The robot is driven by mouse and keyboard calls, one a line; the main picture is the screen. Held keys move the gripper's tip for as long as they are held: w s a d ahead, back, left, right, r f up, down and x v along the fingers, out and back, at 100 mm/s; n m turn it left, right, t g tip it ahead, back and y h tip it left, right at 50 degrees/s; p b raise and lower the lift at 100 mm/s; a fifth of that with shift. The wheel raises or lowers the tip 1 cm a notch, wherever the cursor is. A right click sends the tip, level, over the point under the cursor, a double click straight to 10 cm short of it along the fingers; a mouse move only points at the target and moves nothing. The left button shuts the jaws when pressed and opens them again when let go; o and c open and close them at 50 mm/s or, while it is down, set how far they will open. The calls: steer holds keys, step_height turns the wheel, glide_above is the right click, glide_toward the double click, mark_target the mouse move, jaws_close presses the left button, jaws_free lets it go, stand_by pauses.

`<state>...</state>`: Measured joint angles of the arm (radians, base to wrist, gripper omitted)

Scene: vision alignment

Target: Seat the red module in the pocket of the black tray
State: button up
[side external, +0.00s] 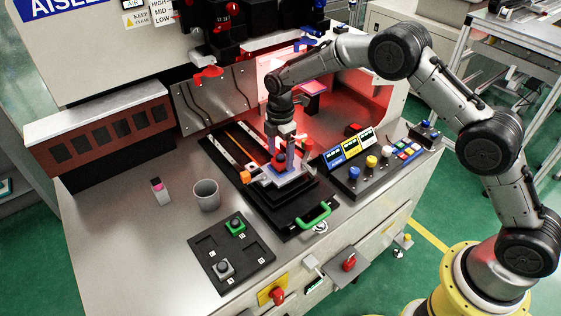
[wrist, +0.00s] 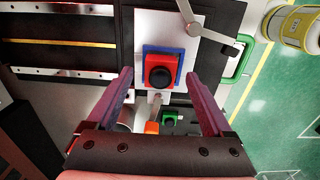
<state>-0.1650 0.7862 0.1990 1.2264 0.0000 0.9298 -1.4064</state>
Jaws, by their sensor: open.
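The red module (wrist: 160,72), with a round black top, sits in a blue square frame on a white plate in the wrist view. In the side view the red module (side external: 280,156) is partly hidden by my gripper (side external: 286,152). My gripper's two purple fingers (wrist: 160,76) are open, one on each side of the module and apart from it in the picture; the height gap is hard to judge. The black tray (side external: 258,262) lies at the front of the bench, holding a green module (side external: 235,226) and a grey module (side external: 222,268); its other pockets look empty.
A grey cup (side external: 206,194) and a small pink-topped bottle (side external: 159,190) stand left of the fixture. A green handle (side external: 313,216) is at the fixture's front. A button panel (side external: 372,165) is to the right. The bench left of the tray is clear.

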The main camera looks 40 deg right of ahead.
steer(key=shift+f, duration=0.5)
jaws_close()
steer(key=shift+r, duration=0.8)
steer(key=s+d+r, duration=0.2)
steer(key=s+r, duration=0.9)
steer(key=s, duration=0.2)
steer(key=shift+s+r, duration=0.2)
steer(key=shift+s, duration=0.1)
